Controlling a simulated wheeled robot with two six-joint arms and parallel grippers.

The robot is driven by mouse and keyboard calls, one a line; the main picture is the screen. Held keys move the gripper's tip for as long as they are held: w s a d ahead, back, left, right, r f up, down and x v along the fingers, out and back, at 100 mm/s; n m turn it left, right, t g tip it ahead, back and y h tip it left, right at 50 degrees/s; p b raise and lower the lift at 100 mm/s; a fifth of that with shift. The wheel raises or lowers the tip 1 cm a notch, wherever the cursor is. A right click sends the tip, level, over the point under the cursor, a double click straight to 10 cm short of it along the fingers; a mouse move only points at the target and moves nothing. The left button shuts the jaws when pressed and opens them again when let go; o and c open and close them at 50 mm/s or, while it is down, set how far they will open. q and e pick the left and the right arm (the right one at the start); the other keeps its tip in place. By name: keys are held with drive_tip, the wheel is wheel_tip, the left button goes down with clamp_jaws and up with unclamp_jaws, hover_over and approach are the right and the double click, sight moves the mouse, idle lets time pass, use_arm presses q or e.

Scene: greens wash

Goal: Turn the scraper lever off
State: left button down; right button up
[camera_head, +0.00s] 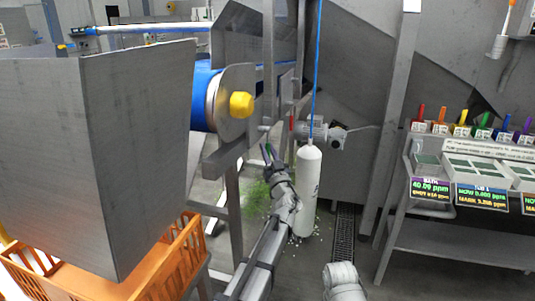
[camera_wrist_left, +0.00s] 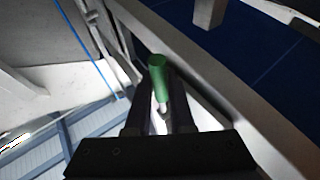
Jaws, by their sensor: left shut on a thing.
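The scraper lever appears as a green handle (camera_wrist_left: 158,68) on a thin metal stem in the left wrist view. It stands between the two dark fingers of my left gripper (camera_wrist_left: 160,112), which are shut on it. In the head view my left gripper (camera_head: 270,153) reaches up beside the grey machine frame, below the yellow hub, and only a little green of the handle shows at its fingers. The lever's base is hidden by the fingers and palm.
A blue drum with a yellow hub (camera_head: 241,104) is above my left gripper. A white cylinder (camera_head: 307,185) hangs just right of it. A grey box (camera_head: 115,150) and orange crate (camera_head: 165,265) fill the left. A panel of coloured levers (camera_head: 470,130) stands at right.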

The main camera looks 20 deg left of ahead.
use_arm(q)
drive_tip(key=shift+w, duration=0.1)
drive_tip(key=c, duration=0.8)
unclamp_jaws()
drive_tip(key=b+v, duration=0.3)
drive_tip(key=v, duration=0.5)
